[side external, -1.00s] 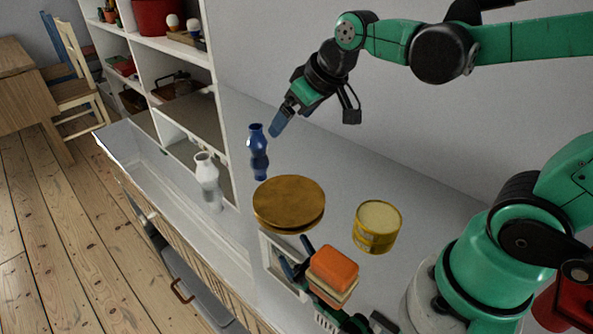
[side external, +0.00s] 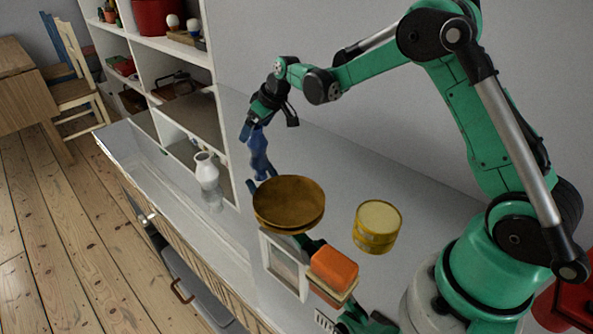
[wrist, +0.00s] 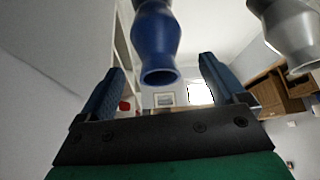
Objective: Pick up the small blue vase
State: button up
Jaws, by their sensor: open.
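The small blue vase (side external: 259,163) stands upright at the back of the glossy counter, its top partly hidden by my gripper (side external: 251,132). In the wrist view the blue vase (wrist: 155,40) appears with its round mouth towards me. My gripper (wrist: 161,68) is open there, one finger on each side of the mouth, with a visible gap on both sides. Nothing is held. I cannot tell how far down the vase the fingertips reach.
A white vase (side external: 206,170) stands left of the blue one and shows grey in the wrist view (wrist: 292,35). A round golden-brown object (side external: 289,203), a yellow tin (side external: 377,226) and an orange block (side external: 333,269) are nearer. A white shelf unit (side external: 183,60) is behind.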

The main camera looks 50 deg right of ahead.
jog(key=shift+x, duration=1.35)
grip_shut()
jog(key=shift+r, duration=0.1)
